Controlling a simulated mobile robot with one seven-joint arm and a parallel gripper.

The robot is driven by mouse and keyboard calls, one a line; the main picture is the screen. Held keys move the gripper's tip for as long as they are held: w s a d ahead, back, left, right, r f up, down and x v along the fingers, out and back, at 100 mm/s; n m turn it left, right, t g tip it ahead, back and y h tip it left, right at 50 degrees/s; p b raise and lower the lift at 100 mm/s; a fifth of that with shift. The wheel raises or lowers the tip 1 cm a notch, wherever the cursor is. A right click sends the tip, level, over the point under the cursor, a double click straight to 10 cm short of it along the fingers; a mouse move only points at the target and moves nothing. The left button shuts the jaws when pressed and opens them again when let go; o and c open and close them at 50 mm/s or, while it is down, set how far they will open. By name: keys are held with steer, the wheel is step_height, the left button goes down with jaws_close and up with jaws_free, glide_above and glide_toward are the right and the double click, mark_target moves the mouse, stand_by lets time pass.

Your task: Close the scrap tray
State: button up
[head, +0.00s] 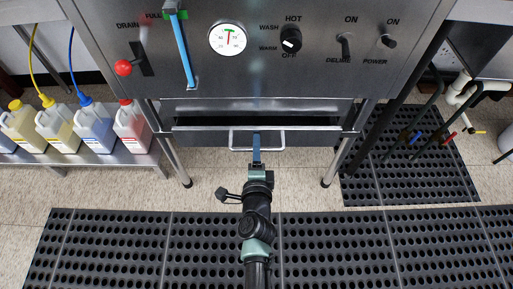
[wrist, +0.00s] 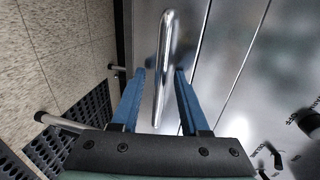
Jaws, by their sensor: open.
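The scrap tray (head: 190,128) is a wide metal drawer low under the dish machine. Its front edge stands out from the machine body, and a dark gap shows behind it. A bar handle (head: 232,140) is on its front; in the wrist view the shiny handle (wrist: 166,45) runs lengthwise. My gripper (head: 256,142) is at the middle of the handle. In the wrist view its two blue fingers (wrist: 160,75) are open, one on each side of the handle, with gaps visible. The fingertips partly hide the handle in the head view.
The machine's control panel (head: 200,75) with gauge, knobs and switches is above the tray. Its legs (head: 175,155) flank the tray. Several chemical jugs (head: 93,125) stand on a low shelf at left. Black rubber mats (head: 120,240) cover the floor in front and at right.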

jaws_close()
stand_by(1.4)
